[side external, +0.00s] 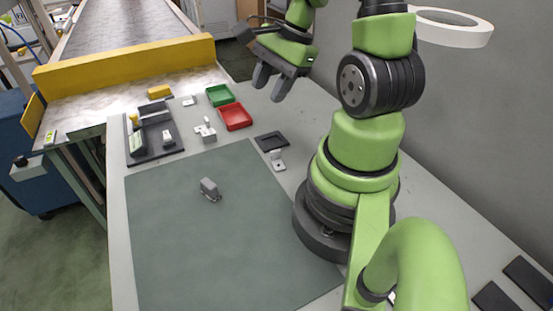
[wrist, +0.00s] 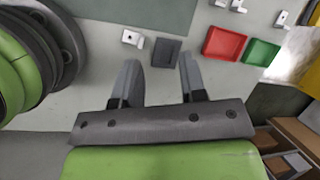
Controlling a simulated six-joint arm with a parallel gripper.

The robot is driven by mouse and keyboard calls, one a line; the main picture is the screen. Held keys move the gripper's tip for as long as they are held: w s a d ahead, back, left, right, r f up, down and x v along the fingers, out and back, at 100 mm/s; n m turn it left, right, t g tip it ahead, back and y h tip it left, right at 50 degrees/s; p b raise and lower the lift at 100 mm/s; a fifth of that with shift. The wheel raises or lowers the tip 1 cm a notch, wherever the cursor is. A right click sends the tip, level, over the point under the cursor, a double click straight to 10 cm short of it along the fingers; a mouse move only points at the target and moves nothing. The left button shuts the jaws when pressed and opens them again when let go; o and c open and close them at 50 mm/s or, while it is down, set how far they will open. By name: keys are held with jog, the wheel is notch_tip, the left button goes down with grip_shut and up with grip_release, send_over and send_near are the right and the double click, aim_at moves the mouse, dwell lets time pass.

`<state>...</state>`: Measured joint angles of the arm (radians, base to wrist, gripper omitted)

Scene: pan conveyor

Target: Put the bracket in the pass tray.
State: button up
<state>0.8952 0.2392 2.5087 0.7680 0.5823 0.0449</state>
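Several small white L-shaped brackets lie about. One (side external: 277,160) is beside a dark square plate (side external: 271,141), and also shows in the wrist view (wrist: 132,38). Another (side external: 207,131) stands left of the red tray (side external: 236,117), and one (side external: 189,100) lies left of the green tray (side external: 220,95). I cannot tell which bracket is meant, or read a pass label on either tray. Both trays look empty. My gripper (side external: 273,82) is open and empty, above the table to the right of the green tray. Its spread fingers show in the wrist view (wrist: 158,62).
A dark fixture (side external: 150,151) holding small parts stands at the table's left. A yellow block (side external: 159,91) lies near the conveyor's yellow barrier (side external: 125,67).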

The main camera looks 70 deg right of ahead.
aim_at(278, 150)
jog(key=s+d+f+m, duration=0.3)
jog(key=s+f+m, duration=0.2)
jog(key=f+m, duration=0.1)
jog(key=shift+g+y, duration=0.3)
jog(key=shift+w+x, duration=0.15)
jog(key=shift+x, duration=2.4)
jog(key=shift+w+x, duration=0.15)
jog(key=shift+x, duration=2.4)
jog(key=shift+d+r, duration=0.1)
jog(key=shift+c, duration=0.2)
grip_shut()
